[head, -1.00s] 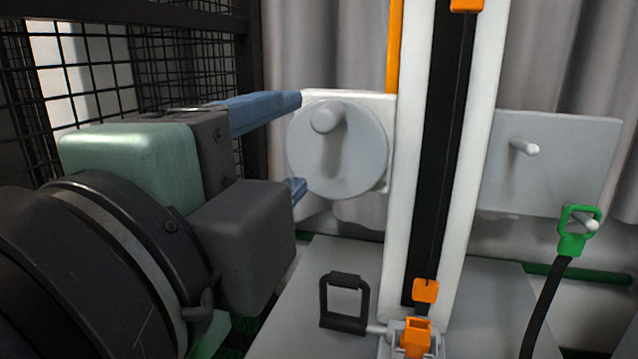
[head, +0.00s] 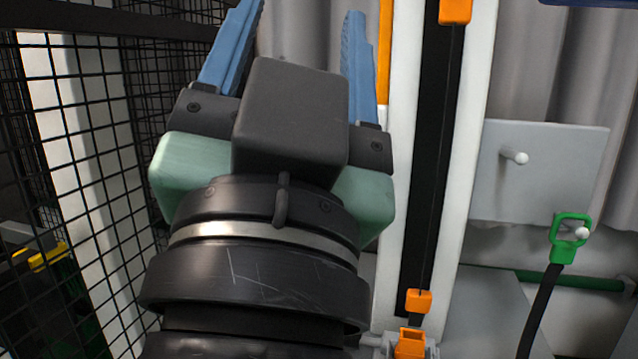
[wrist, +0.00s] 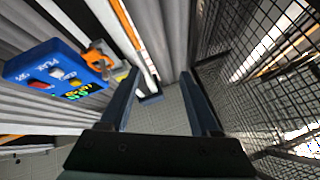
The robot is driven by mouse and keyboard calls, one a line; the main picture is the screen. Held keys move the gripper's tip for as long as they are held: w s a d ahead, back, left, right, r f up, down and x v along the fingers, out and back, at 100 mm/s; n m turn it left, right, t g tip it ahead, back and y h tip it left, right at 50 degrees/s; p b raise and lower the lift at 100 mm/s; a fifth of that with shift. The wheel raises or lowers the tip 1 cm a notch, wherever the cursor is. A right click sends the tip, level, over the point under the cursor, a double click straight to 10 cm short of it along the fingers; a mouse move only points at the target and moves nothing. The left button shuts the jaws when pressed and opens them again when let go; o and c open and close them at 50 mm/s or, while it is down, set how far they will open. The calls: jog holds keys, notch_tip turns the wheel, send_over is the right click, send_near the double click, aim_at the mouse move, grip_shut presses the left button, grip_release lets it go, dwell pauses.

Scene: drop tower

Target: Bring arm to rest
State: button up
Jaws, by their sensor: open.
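My gripper (head: 305,42) is raised in the head view, left of the white tower (head: 475,150), with its two blue fingers pointing up and spread apart. Nothing shows between the fingers. My arm hides the round grey disc and the black handle at the tower's base in the head view.
A wire mesh cage (head: 85,150) stands close on the left. Orange blocks (head: 418,301) sit on the tower's rail. A blue control box (wrist: 62,70) shows in the wrist view.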

notch_tip(320, 180, up, 38)
jog(key=s+n+t+y+p, duration=0.1)
jog(key=n+p, duration=0.3)
jog(key=p, duration=3.3)
jog(key=shift+s+d+t+y, duration=0.35)
jog(key=shift+d+t+y, duration=0.05)
jog(key=shift+d, duration=0.05)
